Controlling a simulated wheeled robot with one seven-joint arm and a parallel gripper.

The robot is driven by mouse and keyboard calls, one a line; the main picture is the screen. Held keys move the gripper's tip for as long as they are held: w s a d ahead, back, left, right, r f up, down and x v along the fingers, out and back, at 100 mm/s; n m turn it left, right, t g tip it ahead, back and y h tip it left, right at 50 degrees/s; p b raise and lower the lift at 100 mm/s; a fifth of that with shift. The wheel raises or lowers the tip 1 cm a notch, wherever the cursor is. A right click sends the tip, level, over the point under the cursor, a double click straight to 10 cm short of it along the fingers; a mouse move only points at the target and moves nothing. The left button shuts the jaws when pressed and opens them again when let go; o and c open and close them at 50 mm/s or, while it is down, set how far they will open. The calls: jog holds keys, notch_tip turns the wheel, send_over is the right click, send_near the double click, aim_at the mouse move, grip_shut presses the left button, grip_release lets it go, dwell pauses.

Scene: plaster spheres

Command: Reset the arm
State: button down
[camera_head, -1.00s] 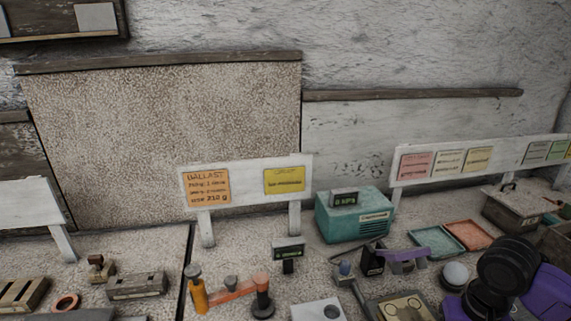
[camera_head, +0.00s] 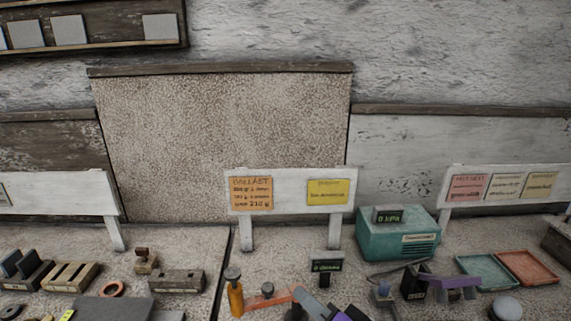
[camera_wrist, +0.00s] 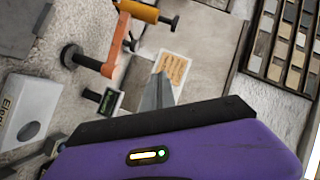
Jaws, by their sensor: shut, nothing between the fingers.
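My gripper (camera_wrist: 160,88) shows in the wrist view as grey fingers closed together in front of a black band and my purple wrist housing. The fingers are shut with nothing visible between them. They point toward the bench and the orange ballast card. In the head view, a grey and purple part of my arm shows at the bottom edge, right of the orange lever stand (camera_head: 268,300); most of the arm is out of frame there.
A teal box (camera_head: 398,240) with a display stands at the back right, beside teal (camera_head: 487,272) and orange trays (camera_head: 528,267). A white sign board (camera_head: 290,206) stands behind the small display (camera_head: 326,267). Slotted blocks (camera_head: 70,276) and a metal block (camera_head: 178,281) sit at left.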

jog(key=s+d+f+m+t+h, duration=0.1)
jog(key=s+d+f+h, duration=0.2)
jog(key=s, duration=0.5)
jog(key=s+d+f+h, duration=0.2)
jog(key=s+f, duration=0.2)
jog(key=s, duration=0.3)
jog(key=s+d+f+m+t+h, duration=0.1)
jog(key=s+d+f+h, duration=0.2)
jog(key=s, duration=0.5)
jog(key=s+d+r+n, duration=0.1)
jog(key=s+d+n, duration=0.2)
jog(key=s, duration=0.4)
jog(key=s+d+r+n, duration=0.1)
jog(key=s+d+n, duration=0.3)
jog(key=s, duration=0.3)
jog(key=shift+s+d+r+h, duration=0.3)
jog(key=shift+s+d+r, duration=0.1)
jog(key=shift+d, duration=0.1)
